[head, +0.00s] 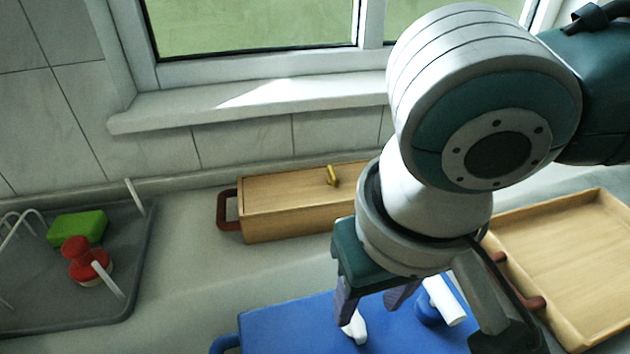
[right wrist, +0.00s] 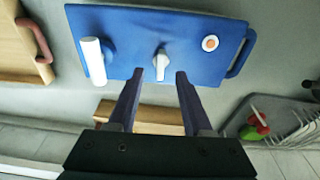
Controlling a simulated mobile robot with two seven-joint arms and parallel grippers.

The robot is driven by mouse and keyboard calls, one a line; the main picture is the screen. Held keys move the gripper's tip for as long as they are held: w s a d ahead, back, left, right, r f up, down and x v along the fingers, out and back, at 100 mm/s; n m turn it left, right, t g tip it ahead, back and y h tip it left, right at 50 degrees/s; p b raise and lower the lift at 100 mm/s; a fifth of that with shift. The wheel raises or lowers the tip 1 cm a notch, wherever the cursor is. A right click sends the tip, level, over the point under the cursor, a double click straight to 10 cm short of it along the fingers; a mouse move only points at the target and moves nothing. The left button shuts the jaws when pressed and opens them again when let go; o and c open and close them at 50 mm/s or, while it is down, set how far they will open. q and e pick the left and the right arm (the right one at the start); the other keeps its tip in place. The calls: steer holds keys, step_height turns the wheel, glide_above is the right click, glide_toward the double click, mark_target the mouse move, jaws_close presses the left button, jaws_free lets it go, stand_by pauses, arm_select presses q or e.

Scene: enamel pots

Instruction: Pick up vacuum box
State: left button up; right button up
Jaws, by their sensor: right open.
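The vacuum box, as I take it, is the flat blue box (head: 290,328) at the bottom of the head view, cut off by the frame edge. It shows more fully in the right wrist view (right wrist: 125,35). A white knob (right wrist: 161,63) stands near its middle, with a white cylinder (right wrist: 94,62) on one side and a round white-and-orange spot (right wrist: 210,43) on the other. My right gripper (head: 374,304) is open and empty over the box. In the right wrist view its fingertips (right wrist: 158,76) lie either side of the knob; I cannot tell whether they touch it. My left gripper is out of view.
A wooden box (head: 290,205) with a brass knob stands behind, by the wall. A wooden tray (head: 575,260) with reddish handles lies at the right. A grey drying rack (head: 60,300) at the left holds a green sponge (head: 78,229) and a red-topped bottle (head: 82,262).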

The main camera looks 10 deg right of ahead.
mark_target(359, 327)
step_height(359, 327, down, 6)
steer(key=shift+w+a, duration=0.1)
steer(key=shift+w, duration=0.05)
steer(key=shift+c, duration=0.3)
jaws_close()
steer(key=shift+r, duration=0.1)
stand_by(1.1)
